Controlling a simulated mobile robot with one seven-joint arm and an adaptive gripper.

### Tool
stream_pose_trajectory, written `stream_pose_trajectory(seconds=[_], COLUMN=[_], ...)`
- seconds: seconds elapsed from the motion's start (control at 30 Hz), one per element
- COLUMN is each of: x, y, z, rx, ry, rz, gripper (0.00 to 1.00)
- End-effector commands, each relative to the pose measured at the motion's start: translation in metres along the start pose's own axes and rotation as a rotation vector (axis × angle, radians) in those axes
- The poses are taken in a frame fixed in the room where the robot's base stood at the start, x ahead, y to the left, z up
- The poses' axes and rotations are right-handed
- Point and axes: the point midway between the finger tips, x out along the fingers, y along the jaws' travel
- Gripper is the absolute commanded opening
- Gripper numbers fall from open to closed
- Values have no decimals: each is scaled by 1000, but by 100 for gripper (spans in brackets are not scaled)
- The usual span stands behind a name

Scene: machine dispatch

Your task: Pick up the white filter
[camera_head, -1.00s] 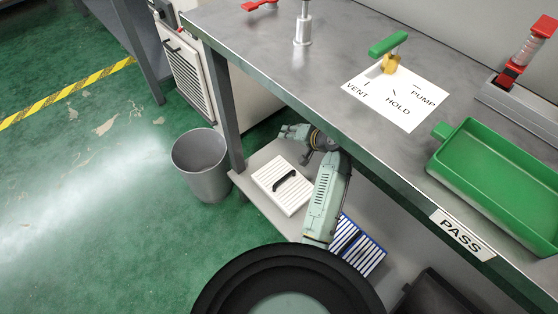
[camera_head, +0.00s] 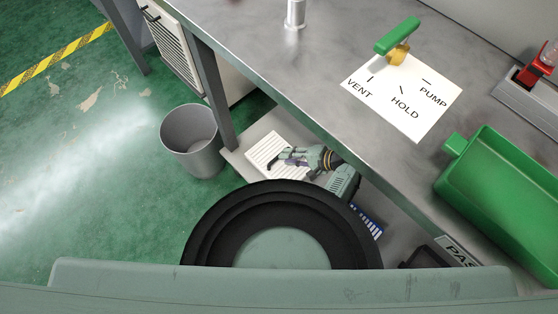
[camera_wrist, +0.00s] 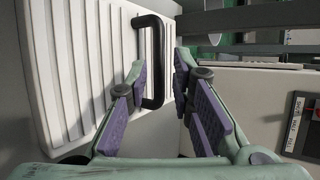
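The white filter (camera_head: 262,150) lies on the lower shelf under the bench, a ribbed white panel with a black handle. In the wrist view the filter (camera_wrist: 75,60) fills the left side, and its black handle (camera_wrist: 158,60) stands between my fingers. My gripper (camera_head: 279,158) is over the filter in the head view and hides part of it. In the wrist view my gripper (camera_wrist: 160,65) is open, with purple pads on either side of the handle. A gap shows at the right finger; whether the left finger touches the handle I cannot tell.
A blue-framed filter (camera_head: 369,222) lies on the shelf, partly hidden by my arm. A grey bin (camera_head: 192,145) stands left of the shelf, near a bench leg (camera_head: 214,100). The bench top (camera_head: 290,70) overhangs the shelf. A green tray (camera_head: 500,190) sits on top.

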Motion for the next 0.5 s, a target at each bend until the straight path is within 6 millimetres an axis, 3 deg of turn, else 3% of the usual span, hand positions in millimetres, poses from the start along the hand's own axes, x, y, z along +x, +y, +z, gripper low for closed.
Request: stream_pose_trajectory(seconds=[0.23, 0.5], x=[36, 42], y=[2, 2], z=[4, 4], rx=[0, -1], ry=[-3, 0], rz=[0, 0], gripper=[22, 22])
